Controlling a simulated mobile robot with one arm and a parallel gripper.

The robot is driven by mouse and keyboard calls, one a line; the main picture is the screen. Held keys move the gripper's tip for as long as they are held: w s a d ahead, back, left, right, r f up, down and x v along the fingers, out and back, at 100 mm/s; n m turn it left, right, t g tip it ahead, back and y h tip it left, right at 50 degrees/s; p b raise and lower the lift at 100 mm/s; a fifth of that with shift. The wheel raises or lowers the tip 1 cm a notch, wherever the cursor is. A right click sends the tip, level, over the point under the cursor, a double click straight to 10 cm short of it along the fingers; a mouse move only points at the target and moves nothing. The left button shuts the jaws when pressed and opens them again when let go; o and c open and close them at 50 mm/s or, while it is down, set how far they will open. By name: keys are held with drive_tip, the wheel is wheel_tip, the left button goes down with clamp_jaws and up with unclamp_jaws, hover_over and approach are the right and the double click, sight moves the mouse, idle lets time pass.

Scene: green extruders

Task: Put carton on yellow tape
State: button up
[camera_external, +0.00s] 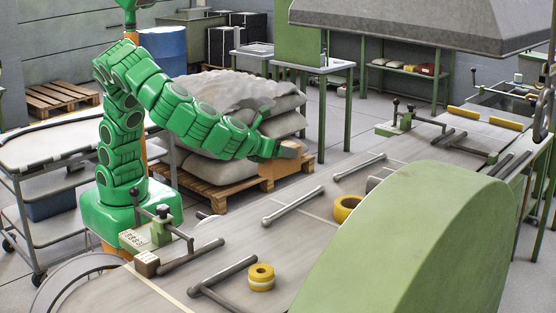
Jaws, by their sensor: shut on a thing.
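A brown carton (279,167) is at the end of my green arm, above the grey worktable. My gripper (284,151) is shut on the carton from above; its fingers are small and partly blend with the box. A yellow tape roll (261,278) lies flat on the table near the front, with its hole facing up. Another yellow ring-shaped roll (347,208) is on the table to the right, partly hidden by the large green machine cover. The carton is apart from both rolls in the picture.
Metal bars (293,206) and a clamp fixture (160,232) stand on the worktable (255,240). The curved green cover (415,245) blocks the front right. Sacks on a pallet (215,195) are behind the arm. A grey trolley (40,190) stands at left.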

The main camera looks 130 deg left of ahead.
drive_tip(key=w+a+r, duration=0.1)
drive_tip(key=a+r, duration=0.1)
drive_tip(key=a, duration=0.8)
hover_over(353, 203)
drive_tip(key=shift+f, duration=4.7)
drive_tip(key=shift+f+n+g, duration=0.3)
drive_tip(key=shift+f+g, duration=0.1)
drive_tip(key=shift+f, duration=1.05)
drive_tip(key=shift+f, duration=0.2)
drive_tip(key=o, duration=1.3)
drive_tip(key=shift+r, duration=0.1)
